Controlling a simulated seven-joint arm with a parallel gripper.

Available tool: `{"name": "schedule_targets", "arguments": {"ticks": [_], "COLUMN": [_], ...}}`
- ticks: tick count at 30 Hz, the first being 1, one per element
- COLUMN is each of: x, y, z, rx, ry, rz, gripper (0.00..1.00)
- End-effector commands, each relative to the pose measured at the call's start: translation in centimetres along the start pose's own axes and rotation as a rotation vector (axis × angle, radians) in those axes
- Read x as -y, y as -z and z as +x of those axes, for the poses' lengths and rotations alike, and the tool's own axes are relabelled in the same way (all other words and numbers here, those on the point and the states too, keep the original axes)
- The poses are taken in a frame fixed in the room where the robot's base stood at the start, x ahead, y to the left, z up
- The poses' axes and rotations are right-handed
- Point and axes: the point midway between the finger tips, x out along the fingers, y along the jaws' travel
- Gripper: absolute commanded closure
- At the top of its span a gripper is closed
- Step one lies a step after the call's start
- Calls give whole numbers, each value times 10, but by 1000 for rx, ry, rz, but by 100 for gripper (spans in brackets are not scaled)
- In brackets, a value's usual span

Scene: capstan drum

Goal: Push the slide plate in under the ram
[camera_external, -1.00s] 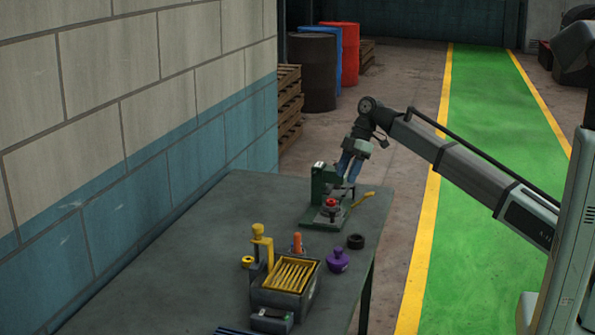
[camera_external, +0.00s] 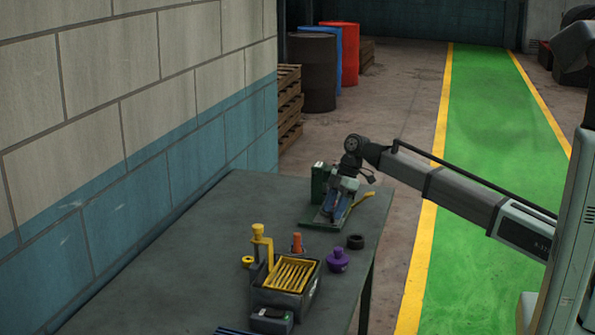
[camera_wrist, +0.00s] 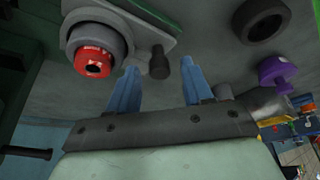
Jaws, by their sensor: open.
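The green press (camera_external: 317,182) stands on its base plate (camera_external: 312,222) at the back of the table. My gripper (camera_external: 337,212) is lowered over that base, in front of the press column, and hides the red-topped part there. In the wrist view my gripper (camera_wrist: 160,82) has its blue fingers spread apart. The slide plate (camera_wrist: 150,17) carries a grey round part with a red top (camera_wrist: 93,62), left of the fingers. A dark knob (camera_wrist: 159,64) at the plate's edge appears between the fingertips; contact cannot be told. The ram is not clearly visible.
A yellow lever (camera_external: 362,199) sticks out right of the press. A black ring (camera_external: 355,242) and a purple knobbed piece (camera_external: 337,260) stand nearer. A bin of yellow strips (camera_external: 288,278) and a yellow post (camera_external: 259,240) are farther front. The table's left part is clear.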

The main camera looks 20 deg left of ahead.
Motion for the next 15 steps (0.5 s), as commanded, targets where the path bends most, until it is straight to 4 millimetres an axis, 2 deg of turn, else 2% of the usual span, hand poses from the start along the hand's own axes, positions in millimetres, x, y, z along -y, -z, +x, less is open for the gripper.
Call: {"name": "schedule_targets", "arguments": {"ticks": [5,15], "x": [0,0], "y": [0,0], "z": [0,0], "rx": [0,0], "ry": [0,0], "rz": [0,0], "gripper": [50,81]}}
